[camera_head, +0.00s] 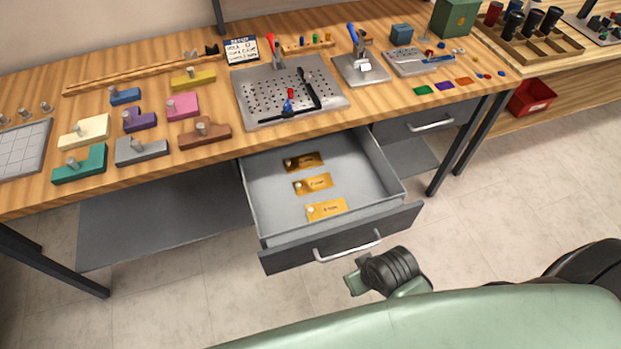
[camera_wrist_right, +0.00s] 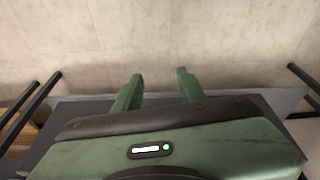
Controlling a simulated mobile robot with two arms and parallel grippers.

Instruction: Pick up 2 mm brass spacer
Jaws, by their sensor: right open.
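Three flat brass spacers lie in a row in the open grey drawer (camera_head: 260,204): a back one (camera_head: 304,161), a middle one (camera_head: 313,184) and a front one (camera_head: 327,210). Each has a pale round spot and small dark lettering, too small to read surely, so I cannot tell which is the 2 mm one. My right gripper (camera_wrist_right: 158,90) is open and empty in the right wrist view, with floor beyond its fingers. In the head view, a green and black part of my arm is in front of the drawer, apart from the spacers. My left gripper is not in view.
The drawer front with its handle (camera_head: 348,246) sticks out below the wooden bench (camera_head: 222,150). Coloured blocks and a perforated metal plate (camera_head: 330,100) stand above it on the bench. A second drawer (camera_head: 425,124) is shut at right. The floor in front is clear.

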